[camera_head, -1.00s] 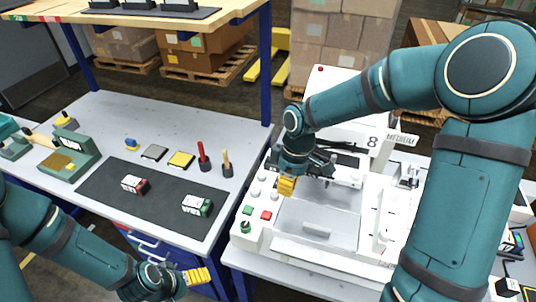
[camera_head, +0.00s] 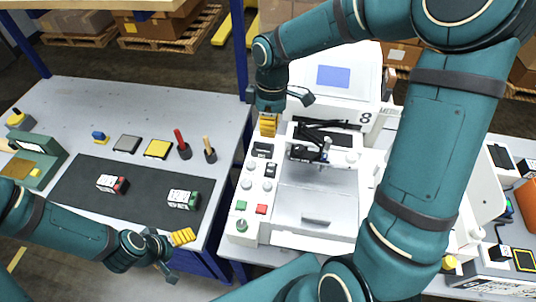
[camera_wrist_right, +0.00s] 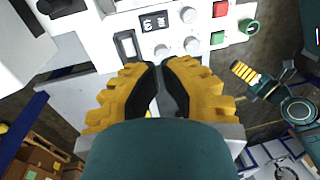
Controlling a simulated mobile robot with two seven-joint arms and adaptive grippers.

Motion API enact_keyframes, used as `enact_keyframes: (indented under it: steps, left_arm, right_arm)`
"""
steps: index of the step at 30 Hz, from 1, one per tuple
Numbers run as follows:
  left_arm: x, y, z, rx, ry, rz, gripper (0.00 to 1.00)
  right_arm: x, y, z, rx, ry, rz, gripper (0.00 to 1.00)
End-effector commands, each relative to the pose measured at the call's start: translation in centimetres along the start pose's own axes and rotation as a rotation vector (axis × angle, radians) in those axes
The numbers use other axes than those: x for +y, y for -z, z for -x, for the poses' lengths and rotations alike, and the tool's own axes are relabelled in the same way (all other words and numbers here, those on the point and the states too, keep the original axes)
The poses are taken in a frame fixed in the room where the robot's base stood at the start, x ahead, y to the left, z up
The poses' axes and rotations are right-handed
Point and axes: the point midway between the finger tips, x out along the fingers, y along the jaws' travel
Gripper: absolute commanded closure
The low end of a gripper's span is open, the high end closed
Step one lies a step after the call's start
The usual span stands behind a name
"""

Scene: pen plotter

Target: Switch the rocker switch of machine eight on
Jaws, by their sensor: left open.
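Machine eight (camera_head: 366,117) is the white plotter with a black 8 on its front. Its control panel lies along its left side. A dark-framed part with a pale middle (camera_head: 263,150), apparently the rocker switch, is at the panel's far end; it also shows in the right wrist view (camera_wrist_right: 126,45). Its on or off position cannot be told. My right gripper (camera_head: 268,126) has yellow fingers, seems shut and empty, and is just beyond the switch, seemingly apart from it. Its fingertips (camera_wrist_right: 161,63) are close together in the wrist view. My left gripper (camera_head: 178,254) is open, away at lower left.
Beside the switch are a black two-part element with white marks (camera_wrist_right: 155,20), grey knobs (camera_head: 246,184), a green button (camera_head: 241,205), a red button (camera_head: 261,209) and a green knob (camera_head: 242,225). The left table (camera_head: 90,95) holds a dark mat and small tools.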

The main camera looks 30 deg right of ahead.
Motion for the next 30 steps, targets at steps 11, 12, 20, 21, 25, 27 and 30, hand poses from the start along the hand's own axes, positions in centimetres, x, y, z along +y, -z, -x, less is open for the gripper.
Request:
enact_keyframes:
  steps: [11,12,20,21,25,27,30]
  left_arm:
    - [-0.1,0.0,-0.3,0.001,0.0,0.0,0.12]
    - [-0.1,0.0,-0.3,0.001,0.0,0.0,0.12]
    - [-0.2,-0.1,-0.5,0.001,0.0,0.001,0.12]
    - [-0.2,-0.1,-0.5,0.001,0.0,0.001,0.12]
    - [-0.2,-0.1,-0.5,0.001,0.0,0.001,0.12]
    - [-0.2,-0.1,-0.5,0.001,0.0,0.001,0.12]
    - [-0.2,-0.1,-0.5,0.001,0.0,0.001,0.12]
  right_arm:
    - [-0.1,-0.1,-6.0,-0.004,0.006,0.0,1.0]
    - [-0.1,-0.1,-6.8,-0.004,0.006,0.0,1.0]
    - [-0.1,-0.1,-11.4,-0.003,0.004,0.0,1.0]
    - [-0.1,-0.1,-11.9,-0.002,0.004,0.0,1.0]
    - [-0.1,0.0,-13.2,-0.001,0.002,0.0,1.0]
    - [-0.1,0.0,-13.5,-0.001,0.002,0.0,1.0]
    - [-0.1,0.0,-13.8,0.0,0.001,0.0,1.0]
